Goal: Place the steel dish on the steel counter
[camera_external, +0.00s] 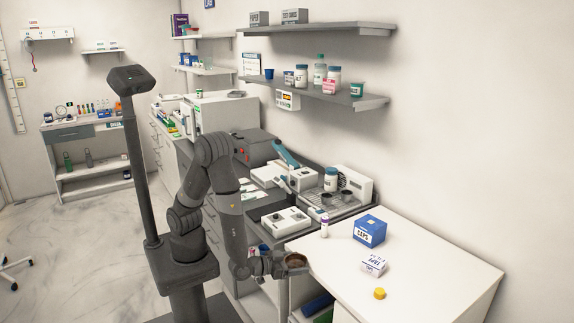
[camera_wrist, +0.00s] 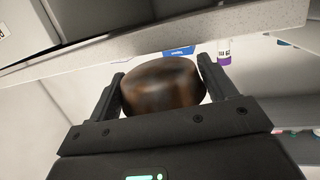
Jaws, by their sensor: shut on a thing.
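The steel dish (camera_external: 296,261) is a small round bowl with brownish reflections. It is gripped in my gripper (camera_external: 284,266), beside the left edge of the white counter in the external view. In the wrist view the dish (camera_wrist: 162,86) sits between the two fingers of my gripper (camera_wrist: 161,76), one on each side. The grey worktop (camera_external: 258,212), which looks like the steel counter, lies behind the gripper in the external view. My arm hides part of it.
The grey worktop carries a white device (camera_external: 285,221), a rack tray (camera_external: 343,198) and other equipment. Shelves hang above.

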